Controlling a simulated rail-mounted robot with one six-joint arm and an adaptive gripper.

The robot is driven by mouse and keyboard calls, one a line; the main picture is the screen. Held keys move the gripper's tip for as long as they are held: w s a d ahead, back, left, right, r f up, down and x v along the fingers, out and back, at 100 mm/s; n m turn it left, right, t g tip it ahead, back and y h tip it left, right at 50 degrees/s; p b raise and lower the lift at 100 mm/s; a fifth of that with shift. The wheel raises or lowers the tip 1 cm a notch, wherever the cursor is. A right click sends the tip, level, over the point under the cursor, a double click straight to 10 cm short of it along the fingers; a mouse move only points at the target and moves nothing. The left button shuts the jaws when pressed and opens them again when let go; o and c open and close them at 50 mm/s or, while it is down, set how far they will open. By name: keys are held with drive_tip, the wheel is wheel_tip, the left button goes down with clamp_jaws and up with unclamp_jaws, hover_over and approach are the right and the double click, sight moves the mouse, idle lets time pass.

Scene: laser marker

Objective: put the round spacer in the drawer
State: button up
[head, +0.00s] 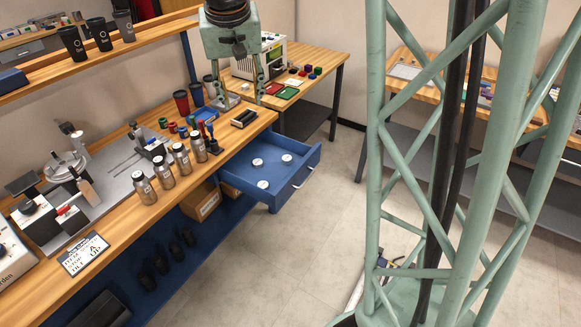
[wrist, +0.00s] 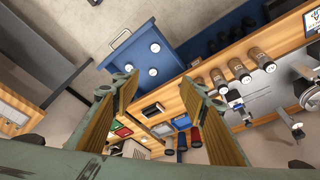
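The blue drawer (head: 279,173) is pulled out from under the wooden bench. It also shows at the top of the wrist view (wrist: 140,60). Three small pale round pieces lie apart inside it: one at the back (head: 257,162), one at the right (head: 287,158) and one near the front left (head: 263,184). I cannot tell whether any of these is the round spacer. My gripper (head: 240,96) hangs above the far end of the bench, pointing down. In the wrist view its fingers (wrist: 160,90) are wide apart with nothing held between them.
Several steel bottles (head: 181,158) stand along the bench edge. A dark block (head: 243,117) lies by the bench's far end, with small coloured parts and tumblers (head: 181,103) nearby. A side table (head: 320,62) stands behind. Floor right of the drawer is clear.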

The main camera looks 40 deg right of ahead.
drive_tip(key=s+a+r+n, duration=0.1)
drive_tip(key=s+a+r, duration=0.2)
drive_tip(key=s, duration=1)
drive_tip(key=s+a+r+n+y, duration=0.1)
drive_tip(key=s+a+r+n, duration=0.1)
drive_tip(key=s, duration=1)
drive_tip(key=s+a+r+n, duration=0.1)
drive_tip(key=s+a+r, duration=0.2)
drive_tip(key=s, duration=1)
drive_tip(key=a, duration=0.3)
drive_tip(key=shift+s+a+r+n+t+y, duration=0.3)
drive_tip(key=shift+s+a+r+y, duration=0.05)
drive_tip(key=shift+r+y, duration=0.05)
drive_tip(key=shift+r, duration=0.1)
